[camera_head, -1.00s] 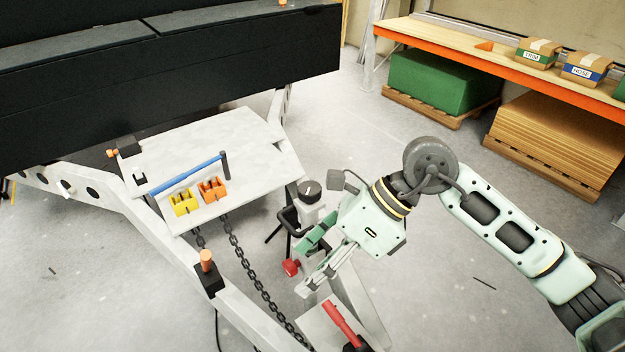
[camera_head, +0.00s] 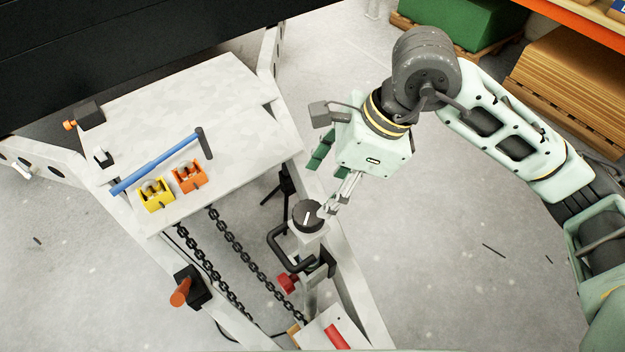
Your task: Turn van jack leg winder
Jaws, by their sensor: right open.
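The jack leg (camera_head: 306,241) stands upright on the right-hand beam of the A-frame. Its winder top is a dark round cap (camera_head: 307,215) with a white mark. A black bent handle (camera_head: 281,241) sticks out on its left, and a red knob (camera_head: 288,283) sits lower down. My right gripper (camera_head: 322,181) is open and empty, just above and behind the cap in the picture. One finger's tip is close to the cap's right edge; I cannot tell if it touches. My left gripper is out of view.
A pale board (camera_head: 235,110) carries a blue-handled hammer (camera_head: 160,163), a yellow block (camera_head: 157,195) and an orange block (camera_head: 189,176). Chains (camera_head: 240,248) hang between the beams. An orange-topped lever (camera_head: 181,292) stands on the left beam. Open floor (camera_head: 450,260) lies to the right.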

